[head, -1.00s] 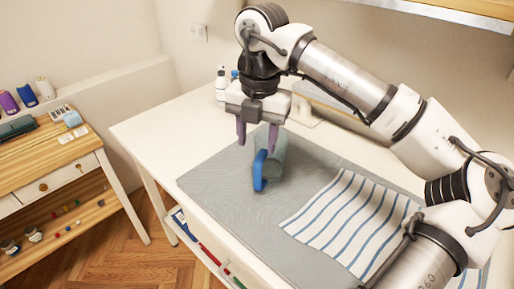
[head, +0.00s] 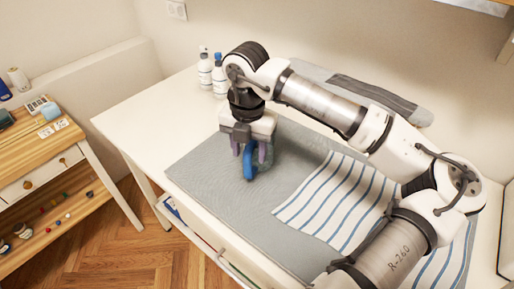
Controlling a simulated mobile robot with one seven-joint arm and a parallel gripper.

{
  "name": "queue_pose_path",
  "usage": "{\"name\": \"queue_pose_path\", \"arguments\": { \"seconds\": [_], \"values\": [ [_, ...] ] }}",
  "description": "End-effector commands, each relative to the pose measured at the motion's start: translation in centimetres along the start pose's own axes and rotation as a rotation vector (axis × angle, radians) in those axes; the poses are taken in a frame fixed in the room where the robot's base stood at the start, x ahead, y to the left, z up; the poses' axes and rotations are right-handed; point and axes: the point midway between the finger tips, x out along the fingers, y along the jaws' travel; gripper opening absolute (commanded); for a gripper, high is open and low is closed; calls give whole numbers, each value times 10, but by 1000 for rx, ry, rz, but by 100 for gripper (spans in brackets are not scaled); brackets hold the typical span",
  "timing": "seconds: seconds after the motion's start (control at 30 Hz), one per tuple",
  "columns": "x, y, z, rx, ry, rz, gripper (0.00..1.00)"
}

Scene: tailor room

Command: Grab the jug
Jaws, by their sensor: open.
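The jug (head: 267,164) is grey-green with a bright blue handle (head: 249,165). It sits on the grey mat (head: 205,166) on the white table. My gripper (head: 249,153) points down at the jug with its two purple fingers apart. In the picture the blue handle shows between the fingers, and the gripper covers the upper part of the jug. I cannot tell whether either finger touches it.
A blue-and-white striped cloth (head: 335,205) lies on the mat to the right. Two white bottles (head: 206,72) stand at the table's back. A folded grey cloth (head: 385,98) lies behind my arm. A wooden side table (head: 38,150) stands at the left.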

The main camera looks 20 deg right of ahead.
Motion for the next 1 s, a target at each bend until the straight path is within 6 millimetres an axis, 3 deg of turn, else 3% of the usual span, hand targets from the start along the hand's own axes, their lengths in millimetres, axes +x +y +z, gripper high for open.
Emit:
{"name": "queue_pose_path", "arguments": {
  "seconds": [0.3, 0.57, 0.93, 1.0],
  "values": [
    [38, 1, -8, 1, 2, 2, 46],
    [42, 1, -8, 0, 0, 1, 46],
    [42, 1, -8, 0, 0, 1, 1],
    [42, 1, -8, 0, 0, 1, 0]
  ]
}}
